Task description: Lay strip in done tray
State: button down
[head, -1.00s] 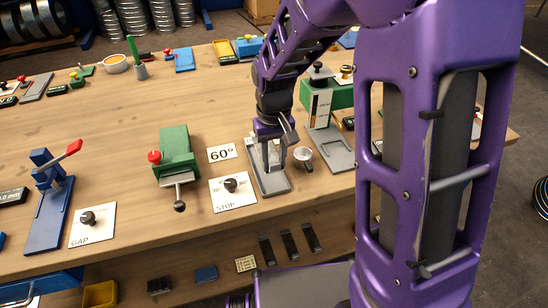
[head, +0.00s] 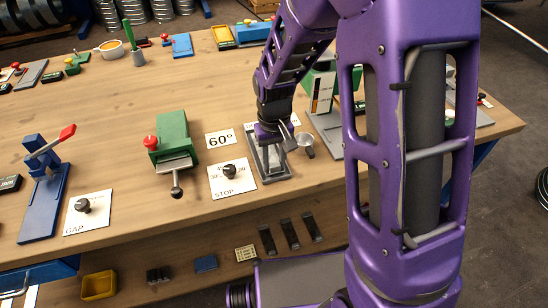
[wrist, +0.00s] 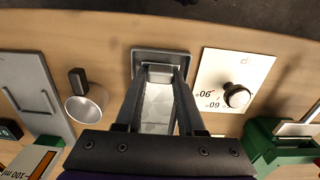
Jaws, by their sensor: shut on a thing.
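My gripper (head: 270,162) points down over a grey metal fixture (head: 278,179) near the front edge of the bench. In the wrist view its two fingers (wrist: 162,72) converge on a pale, shiny metal piece, which appears to be the strip (wrist: 158,105). The fingers are shut on it. The fixture's rim (wrist: 160,53) shows just beyond the fingertips; I cannot tell whether the strip touches it. No tray in view is legibly marked as done; a yellow-rimmed tray (head: 224,38) lies at the far edge.
A STOP card with a black knob (head: 229,172) and a green device (head: 172,135) stand left of the gripper. A small metal cup (head: 307,150) stands close on the right, also in the wrist view (wrist: 86,104). The bench middle is mostly clear.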

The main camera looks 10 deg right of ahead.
jog(key=shift+f, duration=0.3)
jog(key=shift+c, duration=1.3)
grip_release()
jog(key=shift+r, duration=0.35)
jog(key=shift+o, duration=0.9)
jog(key=shift+w+r+p, duration=0.1)
jog(key=shift+r+p, duration=0.3)
jog(key=shift+p, duration=0.05)
jog(key=shift+r+p, duration=0.3)
jog(key=shift+r, duration=0.1)
jog(key=shift+r+p, duration=0.65)
jog(key=shift+r, duration=1.7)
